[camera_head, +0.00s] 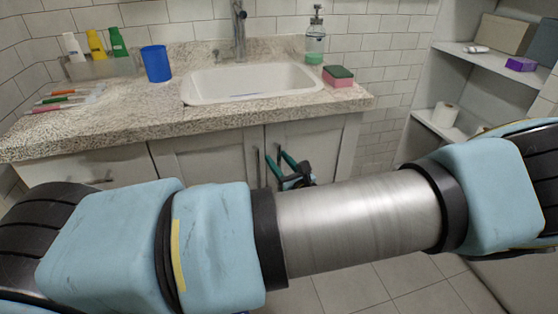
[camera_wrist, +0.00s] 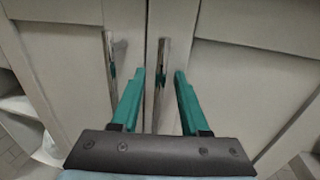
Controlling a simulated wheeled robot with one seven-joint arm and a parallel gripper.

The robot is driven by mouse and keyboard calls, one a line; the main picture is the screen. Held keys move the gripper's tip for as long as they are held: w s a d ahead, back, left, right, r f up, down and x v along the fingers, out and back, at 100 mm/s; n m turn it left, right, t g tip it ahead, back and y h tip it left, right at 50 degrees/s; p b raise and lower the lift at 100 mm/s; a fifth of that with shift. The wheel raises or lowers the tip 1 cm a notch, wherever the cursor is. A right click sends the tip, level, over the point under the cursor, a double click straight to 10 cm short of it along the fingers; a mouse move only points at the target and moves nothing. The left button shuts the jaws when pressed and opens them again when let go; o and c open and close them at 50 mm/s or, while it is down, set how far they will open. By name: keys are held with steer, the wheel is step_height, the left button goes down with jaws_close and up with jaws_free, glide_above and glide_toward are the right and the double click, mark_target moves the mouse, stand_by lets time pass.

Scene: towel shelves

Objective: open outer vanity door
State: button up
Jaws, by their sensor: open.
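The vanity's left door (camera_head: 200,160) and right door (camera_head: 312,142) meet under the sink and look closed. In the wrist view, the left door (camera_wrist: 65,60) and right door (camera_wrist: 255,85) each carry an upright metal bar handle by the seam. My gripper (camera_head: 277,157) is at the right door with its teal fingers apart. In the wrist view, my gripper (camera_wrist: 160,73) has the right door's handle (camera_wrist: 161,65) between its fingers, with gaps showing on both sides. The left door's handle (camera_wrist: 111,65) is outside the left finger. Whether the fingertips touch the door is unclear.
The speckled counter (camera_head: 130,118) overhangs the doors and holds a white sink (camera_head: 250,82), blue cup (camera_head: 156,63), soap bottle (camera_head: 315,40) and sponge (camera_head: 338,76). A shelf unit (camera_head: 440,70) stands at right. Tiled floor (camera_head: 370,280) shows bare below my arm.

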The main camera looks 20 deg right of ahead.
steer(key=shift+c, duration=0.4)
jaws_close()
stand_by(0.9)
